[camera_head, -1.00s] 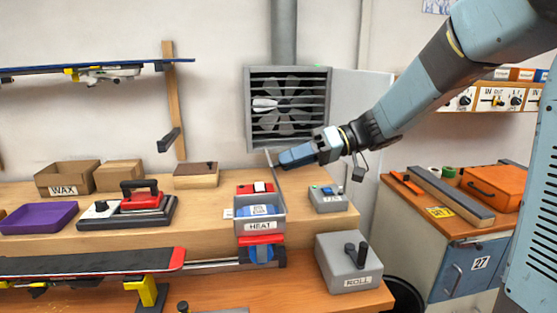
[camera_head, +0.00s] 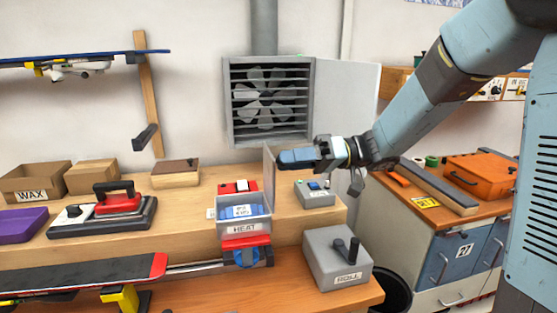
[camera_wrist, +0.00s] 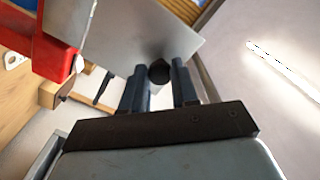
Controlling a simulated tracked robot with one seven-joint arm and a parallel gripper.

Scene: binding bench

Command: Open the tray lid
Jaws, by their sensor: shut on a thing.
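The grey tray labelled HEAT (camera_head: 245,228) sits at the bench shelf's front, with a blue-and-white pack (camera_head: 244,211) inside. Its grey lid (camera_head: 268,180) stands nearly upright along the tray's right side, seen almost edge-on in the head view. In the wrist view the lid (camera_wrist: 130,35) is a broad grey plate with a round black knob (camera_wrist: 159,71). My gripper (camera_head: 283,158) comes from the right at the lid's upper part. In the wrist view its two dark fingers (camera_wrist: 160,80) are shut on the knob.
A grey switch box (camera_head: 315,196) stands right of the tray, below my gripper. The ROLL box (camera_head: 338,260) is at the bench's front right. A fan vent (camera_head: 265,98) with an open grey door (camera_head: 345,100) is behind.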

